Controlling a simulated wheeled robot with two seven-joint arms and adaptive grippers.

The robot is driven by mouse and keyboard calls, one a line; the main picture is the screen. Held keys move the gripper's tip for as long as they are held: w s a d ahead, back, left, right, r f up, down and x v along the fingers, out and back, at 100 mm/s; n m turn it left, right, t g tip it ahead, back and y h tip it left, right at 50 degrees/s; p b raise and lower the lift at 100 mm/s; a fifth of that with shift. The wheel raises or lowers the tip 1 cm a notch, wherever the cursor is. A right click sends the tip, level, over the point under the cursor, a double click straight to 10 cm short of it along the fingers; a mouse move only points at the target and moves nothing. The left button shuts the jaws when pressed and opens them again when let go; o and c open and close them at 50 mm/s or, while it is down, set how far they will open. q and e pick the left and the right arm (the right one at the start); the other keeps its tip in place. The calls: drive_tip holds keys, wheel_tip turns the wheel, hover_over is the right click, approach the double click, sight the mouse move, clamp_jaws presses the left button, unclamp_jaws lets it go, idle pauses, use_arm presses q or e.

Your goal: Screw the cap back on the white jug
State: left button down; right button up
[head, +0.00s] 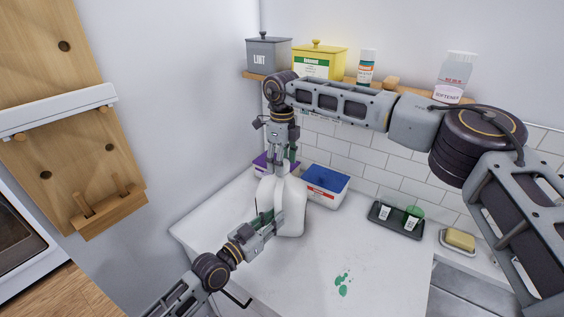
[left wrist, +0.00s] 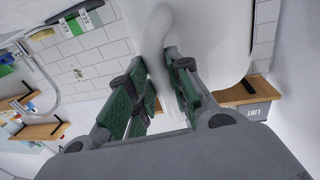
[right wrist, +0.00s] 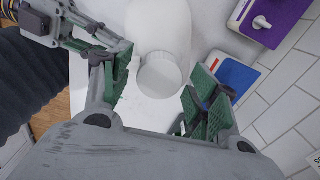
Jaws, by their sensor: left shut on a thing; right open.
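The white jug (head: 290,219) stands upright on the white counter, and its body fills the top of the left wrist view (left wrist: 205,30). My left gripper (head: 266,222) is shut on the jug's handle (left wrist: 156,40). My right gripper (head: 281,168) points down over the jug's top. In the right wrist view, the round white cap (right wrist: 160,75) sits at the jug's mouth. The open fingers of my right gripper (right wrist: 158,88) are on either side of it, with gaps visible. How far the cap is threaded cannot be seen.
A purple box (head: 262,164) and a blue-lidded box (head: 326,182) stand close behind the jug. A dark tray (head: 396,222) with small containers and a soap dish (head: 457,242) are to the right. Green spots (head: 342,285) mark the otherwise clear front counter. A shelf (head: 352,92) holds tins and bottles above.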

drive_tip(key=shift+r, duration=2.1)
drive_tip(key=shift+r, duration=0.1)
drive_tip(key=shift+c, duration=0.2)
drive_tip(key=shift+r+n, duration=1.65)
drive_tip(key=shift+n, duration=0.15)
drive_tip(key=shift+f, duration=0.1)
drive_tip(key=shift+f, duration=3.9)
drive_tip(key=c, duration=1.1)
drive_tip(key=o, duration=1.2)
